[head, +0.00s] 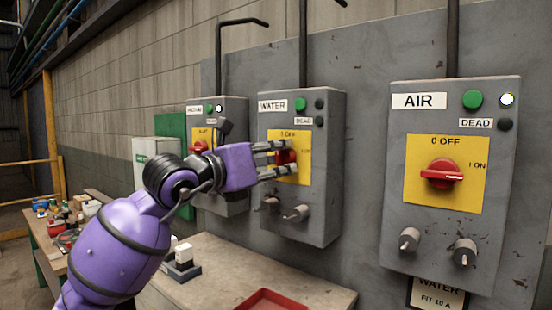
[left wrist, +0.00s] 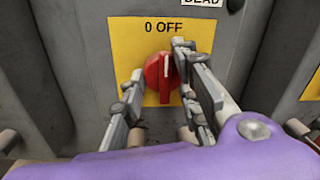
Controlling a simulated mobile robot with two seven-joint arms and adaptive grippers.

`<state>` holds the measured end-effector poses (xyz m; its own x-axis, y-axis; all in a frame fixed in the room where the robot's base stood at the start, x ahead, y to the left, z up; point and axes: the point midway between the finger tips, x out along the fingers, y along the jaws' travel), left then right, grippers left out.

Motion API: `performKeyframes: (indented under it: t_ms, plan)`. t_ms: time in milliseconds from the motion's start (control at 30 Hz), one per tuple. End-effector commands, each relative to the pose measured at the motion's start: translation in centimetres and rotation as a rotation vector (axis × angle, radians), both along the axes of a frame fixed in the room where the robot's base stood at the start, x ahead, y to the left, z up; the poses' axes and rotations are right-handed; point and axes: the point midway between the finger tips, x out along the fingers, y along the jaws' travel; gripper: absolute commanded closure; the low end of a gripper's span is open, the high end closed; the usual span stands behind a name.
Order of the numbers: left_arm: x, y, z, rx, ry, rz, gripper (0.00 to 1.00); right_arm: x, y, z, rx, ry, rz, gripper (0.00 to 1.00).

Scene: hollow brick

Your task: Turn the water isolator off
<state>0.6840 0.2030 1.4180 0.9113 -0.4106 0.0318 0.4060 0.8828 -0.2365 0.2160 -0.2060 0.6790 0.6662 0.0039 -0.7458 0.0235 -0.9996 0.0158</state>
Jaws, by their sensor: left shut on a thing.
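The WATER isolator box (head: 333,150) is on the grey wall panel between two similar boxes. Its red rotary knob (head: 286,156) sits on a yellow plate. In the left wrist view, the knob (left wrist: 158,78) has its grip bar near vertical, its white line pointing up towards "0 OFF" (left wrist: 163,27). My left gripper (head: 284,159) has one finger on each side of the knob and is shut on it; the fingers (left wrist: 160,88) partly hide the plate. The box's round lamp (head: 319,104) right of the green one is dark. My right gripper is not in view.
The AIR box (head: 400,150) stands to the right, its knob horizontal and white lamp lit. Another box (head: 237,115) stands left, its white lamp lit. Below are a bench (head: 225,262) with a red tray (head: 272,300) and a cluttered table (head: 45,235).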

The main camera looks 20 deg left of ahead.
Motion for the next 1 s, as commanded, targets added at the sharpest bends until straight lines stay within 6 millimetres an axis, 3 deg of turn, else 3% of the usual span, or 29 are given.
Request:
performKeyframes:
  t_ms: [100,133,233,633,1000]
  plan:
    - [0.1,0.3,0.0,-0.001,0.001,0.006,0.97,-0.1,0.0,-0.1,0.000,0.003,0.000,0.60]
    - [0.1,0.3,0.0,-0.001,0.001,0.006,0.67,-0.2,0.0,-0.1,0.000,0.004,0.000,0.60]
    - [0.1,0.2,0.0,0.000,0.000,0.005,0.56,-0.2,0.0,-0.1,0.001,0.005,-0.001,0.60]
    - [-0.7,0.4,-0.1,0.001,-0.001,0.001,0.56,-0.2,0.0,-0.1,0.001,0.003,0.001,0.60]
    - [-7.3,3.6,-0.4,0.003,0.001,0.005,0.56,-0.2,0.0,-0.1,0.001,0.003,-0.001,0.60]
